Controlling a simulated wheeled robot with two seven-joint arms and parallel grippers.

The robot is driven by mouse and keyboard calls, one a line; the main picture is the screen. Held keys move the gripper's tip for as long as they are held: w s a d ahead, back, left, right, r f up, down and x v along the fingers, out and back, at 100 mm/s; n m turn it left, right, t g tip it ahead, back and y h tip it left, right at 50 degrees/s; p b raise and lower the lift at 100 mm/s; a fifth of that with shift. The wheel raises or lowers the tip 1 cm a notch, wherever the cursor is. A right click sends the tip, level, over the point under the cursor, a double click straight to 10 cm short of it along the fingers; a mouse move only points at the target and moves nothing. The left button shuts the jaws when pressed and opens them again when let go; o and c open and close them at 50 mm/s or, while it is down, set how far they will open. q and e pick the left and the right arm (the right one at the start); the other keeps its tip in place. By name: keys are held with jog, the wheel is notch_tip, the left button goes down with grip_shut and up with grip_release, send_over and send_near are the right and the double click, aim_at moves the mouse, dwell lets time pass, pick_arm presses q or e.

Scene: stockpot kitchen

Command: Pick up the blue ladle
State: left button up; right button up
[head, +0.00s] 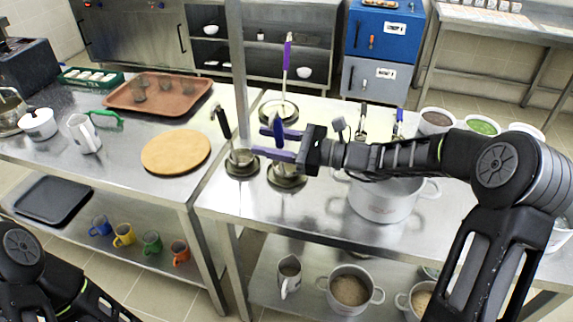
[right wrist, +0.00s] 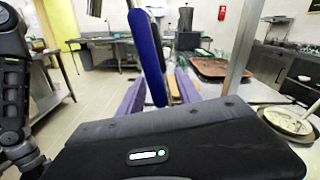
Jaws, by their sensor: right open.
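The blue ladle's upright handle (head: 277,128) stands at the fingertips of my right gripper (head: 277,144), above a round metal holder (head: 287,180) on the right-hand steel table. In the right wrist view the blue handle (right wrist: 147,55) rises, slightly tilted, between the two purple fingers of the gripper (right wrist: 160,95). The fingers are apart, one on each side of the handle, and not closed on it. The ladle's lower part is largely hidden by the gripper. Of my left arm, only dark links show at the lower left; its gripper is out of view.
A black-handled ladle (head: 222,122) stands close on the left, and a purple-handled one (head: 288,52) behind. A steel post (head: 237,70) rises near them. A large pot (head: 385,202) stands under my right arm. A wooden board (head: 176,152) lies on the left table.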

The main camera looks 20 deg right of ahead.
jog(key=shift+c, duration=0.2)
dwell(0.4)
grip_shut()
dwell(1.2)
